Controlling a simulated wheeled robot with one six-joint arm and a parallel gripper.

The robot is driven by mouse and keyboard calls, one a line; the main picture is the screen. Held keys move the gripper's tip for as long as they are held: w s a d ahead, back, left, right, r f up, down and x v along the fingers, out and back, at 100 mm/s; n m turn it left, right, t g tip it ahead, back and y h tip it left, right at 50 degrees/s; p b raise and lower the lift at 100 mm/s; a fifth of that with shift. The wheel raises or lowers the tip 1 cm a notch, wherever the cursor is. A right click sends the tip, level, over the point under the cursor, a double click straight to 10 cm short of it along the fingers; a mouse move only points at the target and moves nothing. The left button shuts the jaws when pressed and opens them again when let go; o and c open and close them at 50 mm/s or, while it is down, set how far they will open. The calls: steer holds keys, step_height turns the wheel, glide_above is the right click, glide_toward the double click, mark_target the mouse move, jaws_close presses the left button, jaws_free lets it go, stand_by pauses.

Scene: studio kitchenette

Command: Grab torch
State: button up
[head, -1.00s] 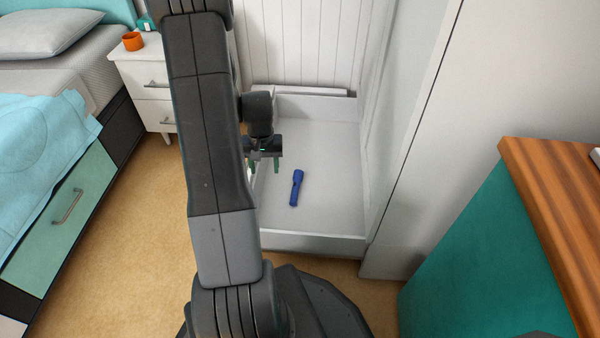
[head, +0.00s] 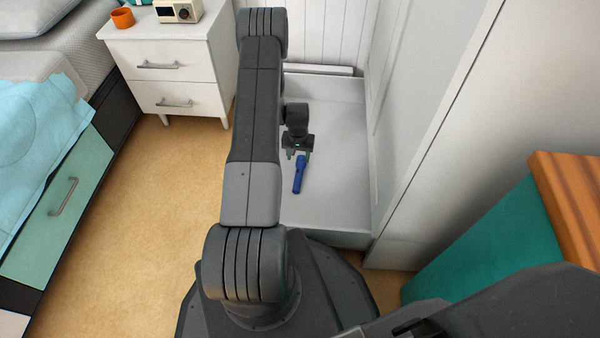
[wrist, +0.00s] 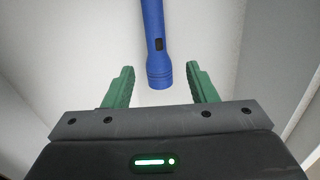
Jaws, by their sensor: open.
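A blue torch (head: 299,178) lies on the floor of a white open tray or drawer (head: 335,205) in the head view. In the wrist view the torch (wrist: 154,45) runs up from between the fingers to the top edge, with a dark button on its side. My gripper (head: 297,155) is open, just above the torch's far end in the head view. In the wrist view the green fingertips of my gripper (wrist: 164,72) stand on either side of the torch's near end, with gaps to both. Whether they are low enough to reach it is hard to tell.
The tray has low walls and a tall white panel (head: 440,120) at its right. A white nightstand (head: 170,70) with an orange cup (head: 122,18) stands at the back left. A teal cabinet with a wooden top (head: 570,195) is at the right.

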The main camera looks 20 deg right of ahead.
mark_target(300, 169)
step_height(300, 169, down, 4)
steer(key=shift+r+b, duration=0.15)
steer(key=shift+b, duration=0.25)
steer(key=f+b, duration=0.1)
steer(key=f, duration=0.1)
steer(key=f+b, duration=0.1)
steer(key=f, duration=0.2)
steer(key=shift+s+d+b, duration=0.2)
steer(key=shift+b, duration=0.1)
steer(key=shift+c, duration=0.4)
jaws_close()
